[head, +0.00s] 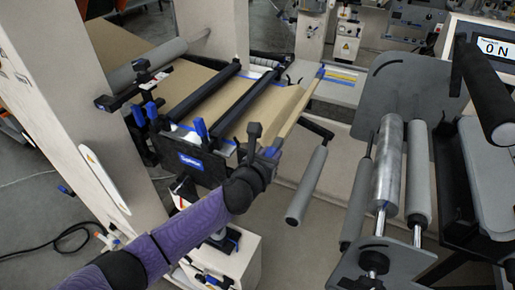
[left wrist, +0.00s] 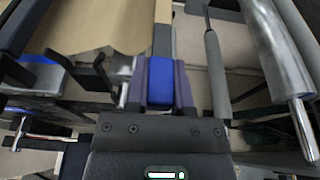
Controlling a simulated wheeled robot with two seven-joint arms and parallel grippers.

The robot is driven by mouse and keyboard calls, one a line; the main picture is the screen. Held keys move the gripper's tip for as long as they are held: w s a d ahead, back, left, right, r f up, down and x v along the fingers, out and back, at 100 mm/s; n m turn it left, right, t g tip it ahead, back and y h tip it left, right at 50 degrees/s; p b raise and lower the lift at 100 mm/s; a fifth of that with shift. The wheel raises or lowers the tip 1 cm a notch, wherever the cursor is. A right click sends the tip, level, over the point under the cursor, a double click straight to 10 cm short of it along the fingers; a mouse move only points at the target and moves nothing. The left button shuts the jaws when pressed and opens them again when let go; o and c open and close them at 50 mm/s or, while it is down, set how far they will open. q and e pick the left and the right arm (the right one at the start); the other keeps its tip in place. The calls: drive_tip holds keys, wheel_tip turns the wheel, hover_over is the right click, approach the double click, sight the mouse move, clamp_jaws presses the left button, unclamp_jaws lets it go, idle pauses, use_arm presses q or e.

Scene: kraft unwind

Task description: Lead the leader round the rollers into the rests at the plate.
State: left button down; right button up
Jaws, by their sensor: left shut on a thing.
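The leader (head: 300,107) is a pale wooden bar with blue ends, and the brown kraft web (head: 262,108) runs up to it from the left. My left gripper (head: 270,147) is shut on its near blue end. In the left wrist view, the gripper (left wrist: 160,88) has the blue end between its fingers, with the wooden bar (left wrist: 163,40) beyond. Right of it stand a grey roller (head: 307,186), a thin grey roller (head: 357,203), a shiny metal roller (head: 386,165) and another grey roller (head: 418,170). I cannot make out the rests. My right gripper is not in view.
Two black bars (head: 203,95) cross the web beside a black bracket with blue clamps (head: 190,160). A grey side plate (head: 410,82) stands behind the metal roller. A display (head: 494,49) reads 0 N. A gap lies between the leader and the right rollers.

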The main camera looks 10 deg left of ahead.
use_arm(q)
drive_tip(key=shift+s+d, duration=0.2)
drive_tip(key=shift+d, duration=0.35)
